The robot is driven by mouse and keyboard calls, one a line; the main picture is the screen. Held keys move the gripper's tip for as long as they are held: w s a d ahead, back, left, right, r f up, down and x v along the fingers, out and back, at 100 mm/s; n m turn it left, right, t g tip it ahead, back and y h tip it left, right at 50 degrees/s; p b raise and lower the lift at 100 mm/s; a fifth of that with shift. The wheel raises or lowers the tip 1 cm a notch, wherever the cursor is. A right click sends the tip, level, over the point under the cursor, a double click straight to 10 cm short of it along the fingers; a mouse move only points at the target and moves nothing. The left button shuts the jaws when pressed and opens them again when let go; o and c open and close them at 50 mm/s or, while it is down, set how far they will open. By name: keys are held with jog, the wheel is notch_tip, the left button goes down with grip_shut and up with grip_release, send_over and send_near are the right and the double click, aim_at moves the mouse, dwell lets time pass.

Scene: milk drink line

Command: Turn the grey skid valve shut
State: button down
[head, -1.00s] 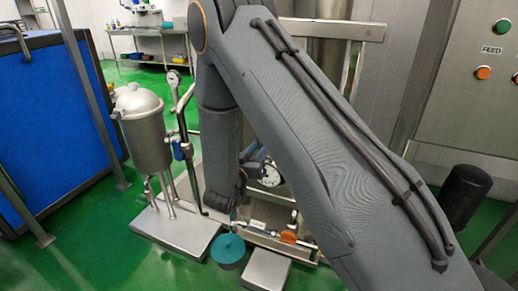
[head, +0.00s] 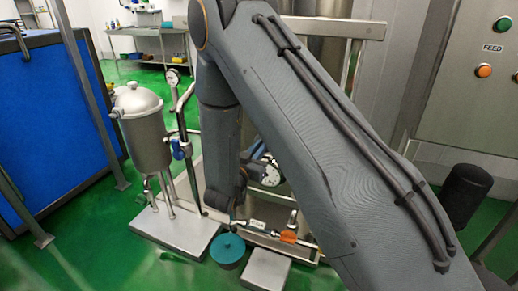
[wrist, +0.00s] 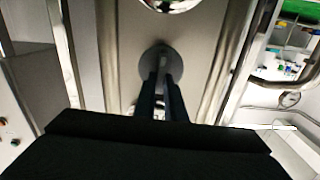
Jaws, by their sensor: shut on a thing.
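In the wrist view the two dark fingers of my gripper (wrist: 163,78) reach forward, close together. Their tips meet a round grey piece, which looks like the grey skid valve (wrist: 160,55), in front of a grey metal panel. The gripper is shut on it; the fingers cover most of the gripped part, so its turn angle cannot be told. In the head view my arm hides the fingertips and the valve.
A steel vessel (head: 143,130) stands left. A control panel (head: 470,80) is at right.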

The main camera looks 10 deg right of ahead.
jog(key=shift+s+d+f+m+b, duration=0.15)
jog(key=shift+m+b, duration=1.2)
jog(key=shift+m, duration=1.5)
jog(key=shift+s+d+f+m+b, duration=0.2)
jog(key=shift+m+b, duration=1.1)
jog(key=shift+m, duration=1.6)
jog(key=shift+d+f+m+b, duration=0.1)
jog(key=shift+f+m+b, duration=0.15)
jog(key=shift+m+b, duration=1.85)
jog(key=shift+m+p, duration=0.7)
jog(key=shift+m, duration=0.25)
jog(key=c, duration=1.8)
grip_release()
